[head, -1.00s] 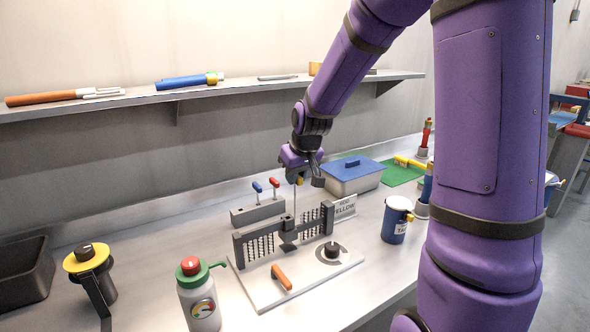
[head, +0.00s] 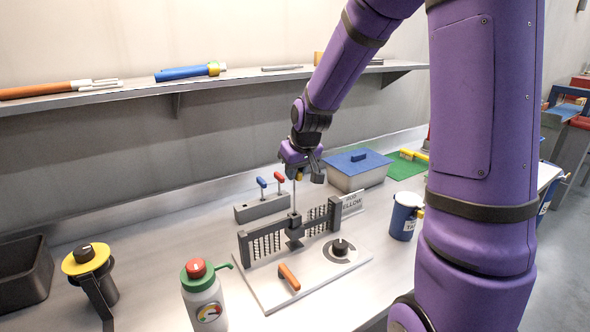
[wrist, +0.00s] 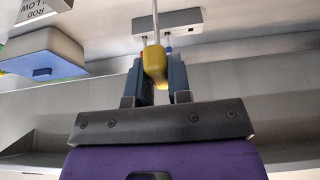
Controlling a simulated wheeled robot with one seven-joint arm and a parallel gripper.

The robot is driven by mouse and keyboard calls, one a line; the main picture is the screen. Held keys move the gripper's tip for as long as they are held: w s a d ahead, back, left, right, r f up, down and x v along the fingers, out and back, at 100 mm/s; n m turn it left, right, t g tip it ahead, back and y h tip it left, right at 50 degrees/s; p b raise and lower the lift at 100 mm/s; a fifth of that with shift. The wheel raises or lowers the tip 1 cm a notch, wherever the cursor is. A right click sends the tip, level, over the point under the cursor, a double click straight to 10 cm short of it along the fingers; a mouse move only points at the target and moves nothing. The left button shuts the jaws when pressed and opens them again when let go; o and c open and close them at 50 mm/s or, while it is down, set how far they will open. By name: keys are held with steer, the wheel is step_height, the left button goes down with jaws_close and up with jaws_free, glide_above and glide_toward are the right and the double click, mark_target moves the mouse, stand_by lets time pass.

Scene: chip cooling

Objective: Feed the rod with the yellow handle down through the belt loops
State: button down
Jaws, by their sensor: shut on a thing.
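My gripper (head: 300,178) is shut on the yellow handle (wrist: 154,66) of a thin grey rod (head: 294,197). In the wrist view the handle sits between the two dark fingers. The rod hangs about upright below my gripper, above the middle of a dark grey fixture (head: 262,243) with rows of black comb-like loops on either side. The rod's lower end meets the small dark block (head: 294,222) at the fixture's centre. I cannot tell whether its tip is inside. The fixture stands on a pale base plate (head: 262,291).
A grey rack (head: 262,208) with red and blue handled rods stands behind the fixture, and a sign (head: 352,203) beside it. A green-capped bottle (head: 204,300) is front left, a blue cup (head: 404,220) right, and a blue-lidded box (head: 357,172) behind. A shelf (head: 140,97) runs above.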

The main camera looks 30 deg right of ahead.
step_height(320, 180, down, 7)
steer(key=shift+f, duration=0.15)
stand_by(2.7)
steer(key=c, duration=1)
jaws_free()
steer(key=v, duration=0.9)
steer(key=shift+s+r, duration=0.1)
steer(key=shift+r, duration=0.2)
steer(key=shift+s+r, duration=0.25)
steer(key=shift+r, duration=0.3)
